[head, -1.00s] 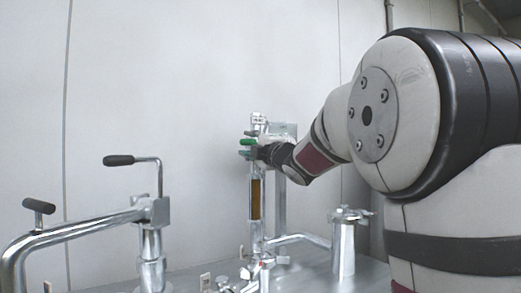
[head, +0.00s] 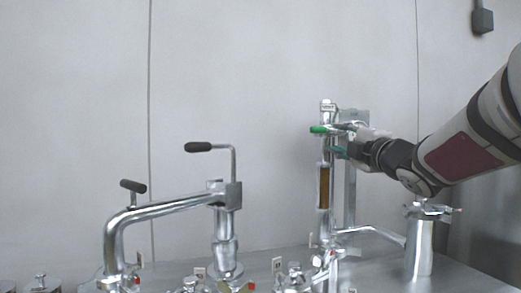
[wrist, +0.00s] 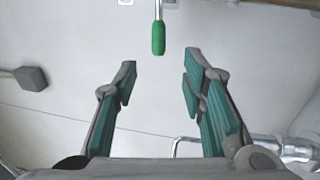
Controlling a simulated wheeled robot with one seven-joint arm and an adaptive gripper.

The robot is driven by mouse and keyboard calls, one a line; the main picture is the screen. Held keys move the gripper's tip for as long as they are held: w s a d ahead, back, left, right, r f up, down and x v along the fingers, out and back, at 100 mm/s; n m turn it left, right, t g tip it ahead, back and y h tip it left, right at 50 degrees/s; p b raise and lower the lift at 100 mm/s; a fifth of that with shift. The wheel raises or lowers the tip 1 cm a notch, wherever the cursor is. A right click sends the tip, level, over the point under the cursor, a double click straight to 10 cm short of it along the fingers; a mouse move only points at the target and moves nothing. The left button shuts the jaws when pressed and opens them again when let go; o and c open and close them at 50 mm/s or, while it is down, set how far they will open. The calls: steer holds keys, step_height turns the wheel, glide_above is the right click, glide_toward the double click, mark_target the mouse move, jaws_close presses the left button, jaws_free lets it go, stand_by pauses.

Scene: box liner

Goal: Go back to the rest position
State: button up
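My gripper (wrist: 158,85) is open in the wrist view, with teal pads on its two fingers and nothing between them. A green-handled lever (wrist: 158,38) hangs ahead of the fingertips in that view, apart from them. In the head view my gripper (head: 345,150) is beside the upper part of a metal column, close to the green handle (head: 318,129). My arm reaches in from the right. The rest position itself is not marked in any view.
The column has an amber sight glass (head: 323,187). A bent pipe with a black-handled crank (head: 198,147) stands left. A metal canister (head: 420,245) stands below my arm at right. The wall behind is plain; a grey box (head: 482,20) hangs upper right.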

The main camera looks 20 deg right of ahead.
steer(key=s+a+f+m+g+h, duration=0.25)
steer(key=s+f+m+g, duration=0.25)
steer(key=s+f+m, duration=0.35)
steer(key=s+a+f+m+g+h, duration=0.1)
steer(key=s+a+f+m+g, duration=0.4)
steer(key=s+f, duration=0.55)
steer(key=s+a+f+m+g+y, duration=0.1)
steer(key=s+a+f+m+g, duration=0.2)
steer(key=s, duration=0.4)
steer(key=s+a+f+g+y, duration=0.1)
steer(key=s+a+f+g, duration=0.25)
steer(key=s+f, duration=0.3)
steer(key=s+a+f+m+g+y, duration=0.1)
steer(key=s+a+f+m+g, duration=0.2)
steer(key=s, duration=0.4)
step_height(320, 180, up, 21)
steer(key=s+n+t+p, duration=0.1)
steer(key=t+p, duration=0.2)
steer(key=p, duration=1.7)
steer(key=shift+a+r, duration=0.15)
steer(key=shift+a, duration=0.25)
steer(key=shift+t+y, duration=0.25)
